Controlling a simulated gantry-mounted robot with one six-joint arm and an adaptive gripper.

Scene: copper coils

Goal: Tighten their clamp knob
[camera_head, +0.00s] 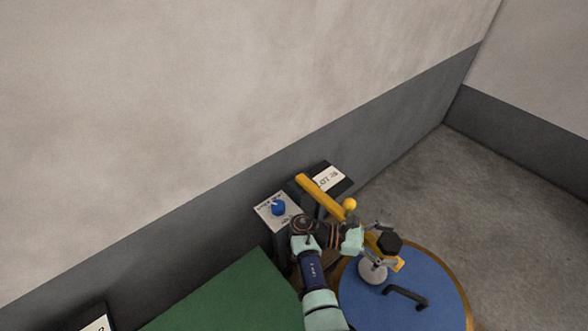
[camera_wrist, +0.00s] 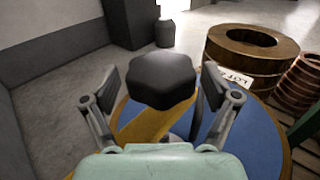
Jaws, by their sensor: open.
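A black lobed clamp knob (camera_wrist: 162,80) sits between the spread fingers of my gripper (camera_wrist: 165,95) in the wrist view. My gripper is open, with a gap visible on both sides of the knob. My gripper (camera_head: 380,245) is right at the knob there. The yellow bar also shows below the knob in the wrist view (camera_wrist: 140,130). Whether a finger touches the knob cannot be told.
A black handle (camera_head: 406,297) and a grey round pad (camera_head: 373,272) are on the blue top. A panel with a blue dial (camera_head: 278,208) stands near the wall. A copper coil (camera_wrist: 250,55) with a lot label and a second coil (camera_wrist: 300,85) are at the right. A green surface (camera_head: 225,295) lies left.

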